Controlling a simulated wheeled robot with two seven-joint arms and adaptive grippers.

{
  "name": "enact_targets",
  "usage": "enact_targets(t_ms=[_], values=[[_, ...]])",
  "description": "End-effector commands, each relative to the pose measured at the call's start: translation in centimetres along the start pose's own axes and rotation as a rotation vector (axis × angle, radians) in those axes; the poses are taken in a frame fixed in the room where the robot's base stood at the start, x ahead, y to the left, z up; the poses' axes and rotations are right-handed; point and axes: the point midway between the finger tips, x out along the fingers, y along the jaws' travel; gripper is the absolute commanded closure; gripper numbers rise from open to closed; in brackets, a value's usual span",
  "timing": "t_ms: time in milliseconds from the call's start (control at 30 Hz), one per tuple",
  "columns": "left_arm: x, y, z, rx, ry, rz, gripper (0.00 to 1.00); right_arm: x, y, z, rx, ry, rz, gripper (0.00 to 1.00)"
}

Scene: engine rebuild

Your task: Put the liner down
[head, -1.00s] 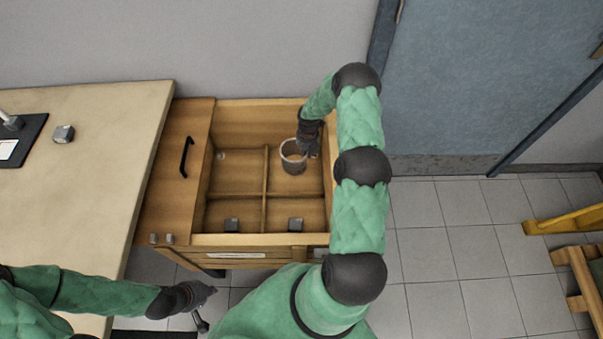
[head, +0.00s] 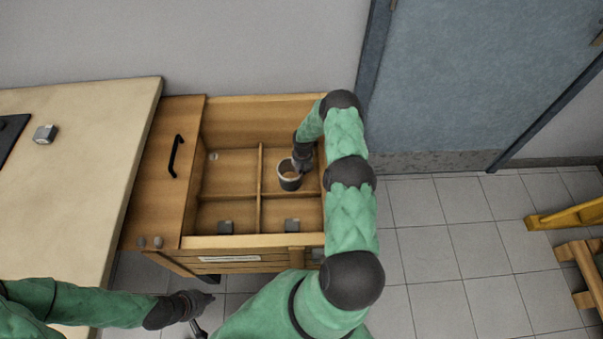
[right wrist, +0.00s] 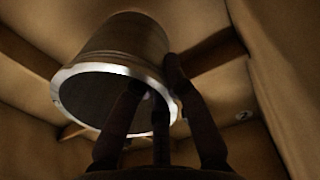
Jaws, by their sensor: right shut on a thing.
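The liner (head: 289,181) is a grey open-ended cylinder inside the wooden crate, over the back right compartment. In the right wrist view the liner (right wrist: 118,48) shows large, with a bright rim towards the camera. My right gripper (head: 301,164) is shut on the liner's wall at its right side; its fingers (right wrist: 150,95) reach over the rim. I cannot tell whether the liner touches the crate floor. My left gripper (head: 205,310) is outside the crate near the bottom edge, its fingers apart, with nothing clearly held.
The table (head: 75,190) holds a small metal block (head: 45,134).

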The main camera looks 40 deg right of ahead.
Motion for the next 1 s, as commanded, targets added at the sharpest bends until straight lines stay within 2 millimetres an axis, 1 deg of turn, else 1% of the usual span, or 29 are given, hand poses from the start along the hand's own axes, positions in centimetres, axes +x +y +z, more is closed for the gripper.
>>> enact_targets(t_ms=[33, 67, 267, 433, 467, 500, 533, 867, 967, 1000], values=[[0.33, -0.12, -0.01, 0.000, 0.000, 0.000, 1.00, 0.53, -0.02, 0.15, 0.001, -0.003, 0.000, 1.00], [0.34, -0.12, -0.01, 0.000, 0.000, 0.000, 1.00, 0.61, -0.02, 0.16, 0.001, -0.003, 0.001, 1.00], [0.20, -0.07, -0.01, 0.000, 0.000, 0.000, 1.00, 0.44, -0.01, 0.18, 0.001, -0.004, 0.001, 1.00], [0.62, -0.22, -0.03, 0.000, 0.000, 0.000, 1.00, 0.84, -0.01, 0.17, 0.001, -0.004, 0.001, 1.00], [0.57, -0.20, -0.02, 0.000, 0.000, 0.000, 1.00, 0.86, -0.02, 0.06, 0.001, -0.001, 0.000, 0.81], [0.52, -0.18, -0.02, 0.000, 0.000, 0.000, 1.00, 0.81, -0.01, 0.06, 0.001, -0.001, 0.000, 0.70], [0.51, -0.18, -0.02, 0.000, 0.000, 0.000, 1.00, 0.80, -0.02, 0.06, 0.001, -0.001, 0.000, 0.63], [0.45, -0.16, -0.02, 0.000, 0.000, 0.000, 1.00, 0.75, -0.01, 0.06, 0.001, -0.001, 0.000, 0.63], [0.13, -0.05, 0.00, 0.000, 0.000, 0.000, 1.00, 0.43, 0.00, 0.05, 0.001, -0.001, 0.000, 0.63], [-0.07, 0.03, 0.00, 0.000, 0.000, 0.000, 1.00, 0.04, 0.00, 0.12, 0.001, -0.002, 0.000, 0.63]])
